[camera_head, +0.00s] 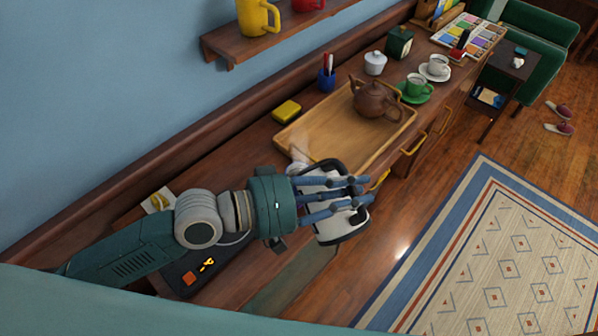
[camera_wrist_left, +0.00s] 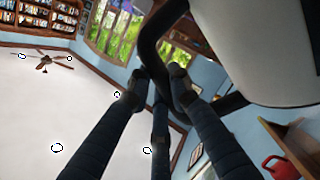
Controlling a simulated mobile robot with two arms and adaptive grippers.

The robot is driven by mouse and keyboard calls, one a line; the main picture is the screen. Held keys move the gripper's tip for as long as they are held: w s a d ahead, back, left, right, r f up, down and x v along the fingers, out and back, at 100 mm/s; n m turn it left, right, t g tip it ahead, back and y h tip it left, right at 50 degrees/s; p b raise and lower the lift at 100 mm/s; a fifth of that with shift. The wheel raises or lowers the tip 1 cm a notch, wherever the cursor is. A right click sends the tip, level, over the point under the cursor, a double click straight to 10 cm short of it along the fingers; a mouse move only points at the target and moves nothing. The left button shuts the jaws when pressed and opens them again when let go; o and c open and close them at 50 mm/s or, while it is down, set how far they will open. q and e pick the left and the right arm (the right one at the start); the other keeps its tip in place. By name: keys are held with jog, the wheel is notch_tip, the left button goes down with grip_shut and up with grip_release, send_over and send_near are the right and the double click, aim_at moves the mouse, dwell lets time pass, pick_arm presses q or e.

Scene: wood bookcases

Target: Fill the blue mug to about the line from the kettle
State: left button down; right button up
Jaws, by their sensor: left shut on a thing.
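My left gripper (camera_head: 345,195) is shut on the black handle of a white kettle (camera_head: 343,228). The kettle is held at the front edge of the long wooden counter. In the left wrist view, the fingers (camera_wrist_left: 160,88) close around the dark handle (camera_wrist_left: 152,45) beside the white kettle body (camera_wrist_left: 262,45). Faint white vapour shows by the kettle's upper left side. I see no clear blue mug; a small blue cup (camera_head: 327,80) on the counter holds pens. No fill line shows. My right gripper is not in view.
A wooden tray (camera_head: 325,117) lies beyond the kettle, with a brown teapot (camera_head: 372,99) on its far end. A green cup (camera_head: 416,85), a white cup (camera_head: 438,65), a white lidded pot (camera_head: 375,63) and a yellow block (camera_head: 286,110) stand around it. The tray's near part looks bare.

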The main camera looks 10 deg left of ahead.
aim_at(347, 174)
pick_arm(q)
jog(key=shift+w+a+r+n+h+b, duration=0.15)
jog(key=shift+w+a+r+n+b, duration=0.3)
jog(key=shift+r, duration=0.2)
jog(key=shift+w+a+r+n+h+b, duration=0.15)
jog(key=shift+w+a+r+n+b, duration=0.15)
jog(key=shift+w+r+b, duration=0.25)
dwell(4.0)
